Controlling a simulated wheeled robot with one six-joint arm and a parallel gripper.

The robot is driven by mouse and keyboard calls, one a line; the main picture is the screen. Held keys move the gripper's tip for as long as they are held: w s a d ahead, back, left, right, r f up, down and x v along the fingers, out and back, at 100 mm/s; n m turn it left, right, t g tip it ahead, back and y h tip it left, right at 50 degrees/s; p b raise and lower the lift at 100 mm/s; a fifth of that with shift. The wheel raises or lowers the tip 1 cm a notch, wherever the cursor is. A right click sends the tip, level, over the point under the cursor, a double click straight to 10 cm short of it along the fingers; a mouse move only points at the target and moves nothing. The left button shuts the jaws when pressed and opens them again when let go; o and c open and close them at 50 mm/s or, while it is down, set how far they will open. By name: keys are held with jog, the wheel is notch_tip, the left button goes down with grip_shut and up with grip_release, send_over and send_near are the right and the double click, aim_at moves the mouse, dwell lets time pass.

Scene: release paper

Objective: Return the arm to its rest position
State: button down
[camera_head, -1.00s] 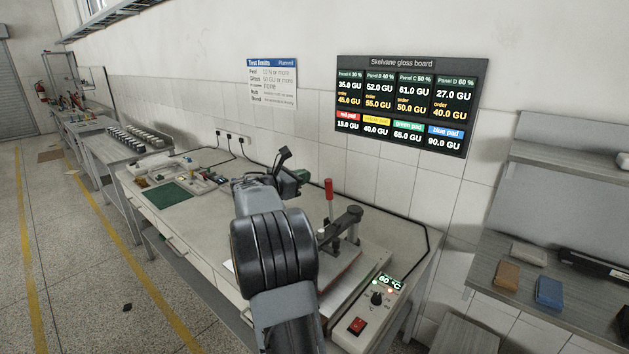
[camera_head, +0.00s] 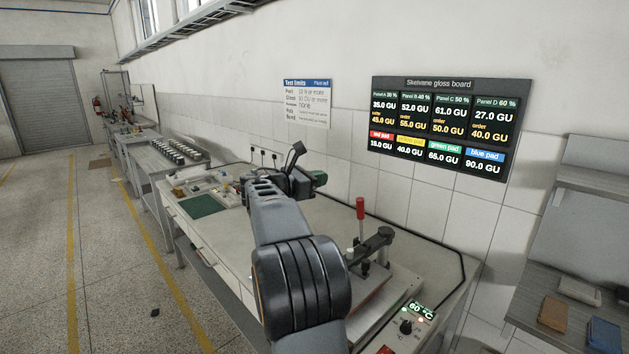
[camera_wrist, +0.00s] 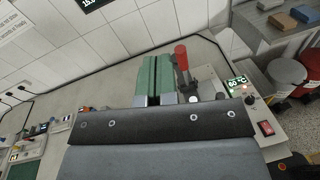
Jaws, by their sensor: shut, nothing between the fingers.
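My arm reaches up over the workbench (camera_head: 345,235) in the head view, with its wrist above the middle of the bench. My gripper (camera_head: 319,178) shows there only as a small green part at the arm's end. In the wrist view my gripper (camera_wrist: 154,64) has two green fingers side by side, pressed together. Nothing is held between them. A dark plate of my own wrist hides the lower middle of that view.
A press with a red handle (camera_head: 360,208) stands right of my arm, beside a control box (camera_head: 408,325) reading 60 °C. A green mat (camera_head: 203,206) and small items lie at the bench's far end. Coloured pads (camera_head: 553,313) rest on a right shelf. The left floor is mostly open.

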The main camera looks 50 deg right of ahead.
dwell(0.3)
jog(key=s+a+f+m+t+y, duration=0.1)
jog(key=a+f+m+t+y, duration=0.1)
jog(key=a+f+m+y, duration=0.45)
jog(key=s+a+f+m+t+y, duration=0.1)
jog(key=a+f+m, duration=0.25)
jog(key=f, duration=0.55)
jog(key=s+a+f+m+t+y, duration=0.1)
jog(key=s+a+y, duration=0.2)
jog(key=a, duration=0.6)
jog(key=s+a+f+m+t+y, duration=0.1)
jog(key=s+a+f+t+y, duration=0.1)
jog(key=a, duration=0.8)
jog(key=s+a+f+m+t+y, duration=0.1)
jog(key=s+a+y, duration=0.3)
jog(key=a, duration=0.5)
jog(key=shift+s+a+f+m+t, duration=0.3)
jog(key=shift+s+m+t, duration=0.2)
jog(key=shift+s+t, duration=0.25)
